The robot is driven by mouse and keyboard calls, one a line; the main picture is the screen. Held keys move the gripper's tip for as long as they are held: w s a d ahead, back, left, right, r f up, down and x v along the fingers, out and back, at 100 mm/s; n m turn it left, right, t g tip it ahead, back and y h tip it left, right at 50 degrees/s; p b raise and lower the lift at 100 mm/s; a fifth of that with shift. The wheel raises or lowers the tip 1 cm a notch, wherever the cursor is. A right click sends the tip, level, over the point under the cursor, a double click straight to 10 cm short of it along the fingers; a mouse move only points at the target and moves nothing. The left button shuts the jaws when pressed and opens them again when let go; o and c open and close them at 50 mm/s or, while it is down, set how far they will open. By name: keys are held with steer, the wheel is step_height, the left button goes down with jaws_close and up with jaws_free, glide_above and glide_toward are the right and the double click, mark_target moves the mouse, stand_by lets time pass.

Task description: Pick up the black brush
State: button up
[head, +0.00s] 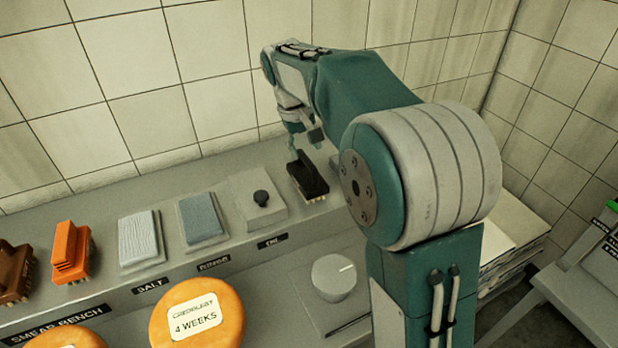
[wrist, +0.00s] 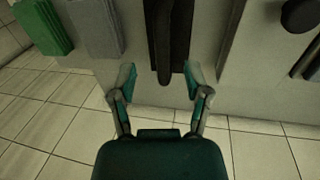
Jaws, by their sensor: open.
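The black brush (head: 308,180) sits on the grey ledge at the right end of a row of items, with its narrow handle ridge upward. My gripper (head: 304,140) is above and just behind it in the head view, partly hidden by my own arm. In the wrist view the brush (wrist: 168,45) lies ahead of my open gripper (wrist: 158,82), its handle end reaching between the two fingertips. The fingers stand apart on either side, and nothing is held. I cannot tell the exact height gap between fingertips and brush.
Further left are a blue-grey pad (head: 202,219), a pale pad (head: 140,238), an orange brush (head: 70,252) and a brown brush (head: 14,272). Orange cheese wheels (head: 197,313) are in front. A tiled wall rises behind.

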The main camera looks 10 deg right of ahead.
mark_target(305, 161)
step_height(305, 161, down, 5)
steer(key=shift+w+r, duration=0.1)
steer(key=shift+r, duration=0.1)
steer(key=shift+d+f, duration=0.2)
steer(key=shift+d, duration=0.25)
steer(key=c, duration=0.8)
steer(key=shift+a, duration=0.2)
jaws_close()
